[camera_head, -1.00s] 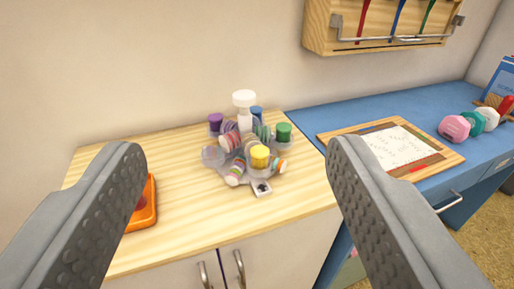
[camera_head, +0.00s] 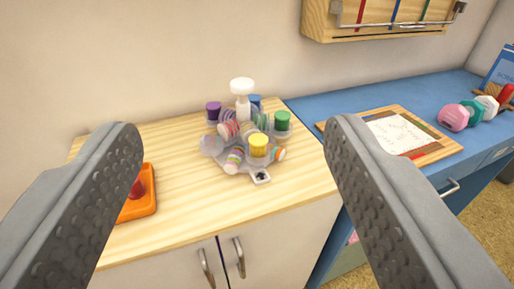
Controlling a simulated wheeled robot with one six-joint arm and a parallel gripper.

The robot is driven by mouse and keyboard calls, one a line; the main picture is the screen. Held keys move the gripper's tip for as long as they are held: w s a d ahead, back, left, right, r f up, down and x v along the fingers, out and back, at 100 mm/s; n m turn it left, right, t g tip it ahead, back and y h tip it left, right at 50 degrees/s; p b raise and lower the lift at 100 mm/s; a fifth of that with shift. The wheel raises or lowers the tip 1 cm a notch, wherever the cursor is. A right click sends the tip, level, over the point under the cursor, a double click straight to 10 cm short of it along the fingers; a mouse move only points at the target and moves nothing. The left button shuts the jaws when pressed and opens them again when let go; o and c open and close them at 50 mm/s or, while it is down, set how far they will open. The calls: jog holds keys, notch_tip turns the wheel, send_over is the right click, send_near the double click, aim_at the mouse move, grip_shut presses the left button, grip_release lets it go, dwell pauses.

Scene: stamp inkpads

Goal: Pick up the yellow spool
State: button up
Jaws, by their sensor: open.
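The yellow spool (camera_head: 259,145) stands upright at the front of a clear, rounded holder (camera_head: 262,177) on the light wooden counter. Striped rolls (camera_head: 234,160) lie around it, and purple, blue and green spools (camera_head: 282,121) stand in other places of the holder. A white knob on a post (camera_head: 242,87) rises from the holder's middle. My gripper (camera_head: 232,130) is open and empty. Its two grey, dimpled fingers frame the holder left and right, and the yellow spool is beyond them, apart from both. The lower part of the yellow spool is partly hidden in its cup.
An orange tray with a red piece (camera_head: 140,205) lies at the left, partly behind the left finger. The blue desk (camera_head: 350,108) at the right bears a framed paper board (camera_head: 437,153) and pink, teal and white pieces (camera_head: 455,117). A wooden rack (camera_head: 318,20) hangs on the wall.

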jog(key=shift+c, duration=0.5)
jog(key=n+g+y, duration=0.3)
jog(key=n+g, duration=0.5)
jog(key=g, duration=0.6)
send_over(260, 140)
jog(key=s+d, duration=0.1)
jog(key=s, duration=0.1)
notch_tip(260, 140, down, 16)
jog(key=r, duration=0.1)
jog(key=shift+d+x, duration=0.2)
jog(key=shift+x, duration=1.3)
jog(key=shift+d+x, duration=0.25)
jog(key=shift+x, duration=1.3)
jog(key=shift+s+f, duration=0.1)
jog(key=shift+s, duration=0.05)
jog(key=c, duration=1.1)
